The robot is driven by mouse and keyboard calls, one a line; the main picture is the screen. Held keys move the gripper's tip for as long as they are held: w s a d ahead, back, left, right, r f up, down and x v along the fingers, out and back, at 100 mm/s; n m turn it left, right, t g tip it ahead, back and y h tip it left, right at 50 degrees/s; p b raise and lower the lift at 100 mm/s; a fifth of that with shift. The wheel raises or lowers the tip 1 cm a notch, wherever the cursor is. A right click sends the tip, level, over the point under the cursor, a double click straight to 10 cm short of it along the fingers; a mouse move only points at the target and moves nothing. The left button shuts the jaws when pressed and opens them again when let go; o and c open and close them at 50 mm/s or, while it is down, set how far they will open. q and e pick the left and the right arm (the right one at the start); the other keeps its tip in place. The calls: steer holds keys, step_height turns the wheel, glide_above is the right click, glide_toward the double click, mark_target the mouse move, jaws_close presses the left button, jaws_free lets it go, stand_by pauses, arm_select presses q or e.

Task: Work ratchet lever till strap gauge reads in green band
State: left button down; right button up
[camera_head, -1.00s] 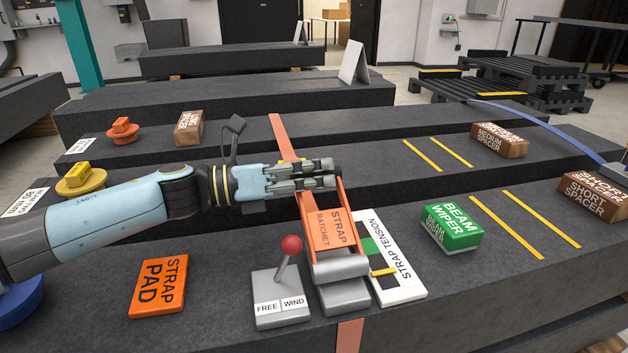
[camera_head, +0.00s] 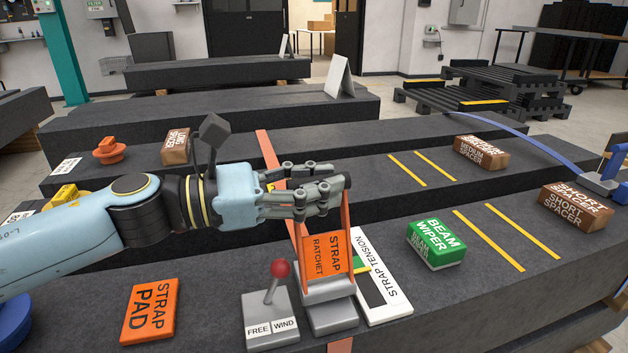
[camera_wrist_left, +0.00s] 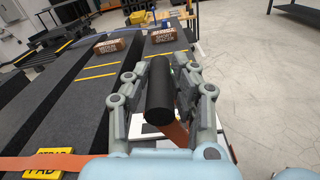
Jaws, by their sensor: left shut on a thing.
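My left gripper (camera_head: 318,197) is shut on the black grip at the top of the orange strap ratchet lever (camera_head: 325,253). The left wrist view also shows this black grip (camera_wrist_left: 159,92) between the fingers. The lever stands up, slightly tilted, from its grey ratchet body (camera_head: 330,312). The white strap tension gauge (camera_head: 392,301) lies just right of the ratchet. Its green band is partly hidden by the lever, and a yellow pointer shows close to the band's near edge; the exact reading is hard to tell. My right gripper is out of view.
A FREE/WIND selector (camera_head: 263,326) with a red knob leans toward WIND, left of the ratchet. An orange strap pad (camera_head: 150,311) lies further left. A green beam wiper (camera_head: 437,243) sits right of the gauge. The orange strap (camera_head: 268,150) crosses the granite beams.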

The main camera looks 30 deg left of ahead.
arm_select(q)
steer(key=shift+s+d+m, duration=0.25)
steer(key=shift+d+m, duration=0.05)
steer(key=c, duration=1.1)
jaws_free()
steer(key=shift+r, duration=0.35)
step_height(320, 180, up, 9)
steer(key=shift+r, duration=0.2)
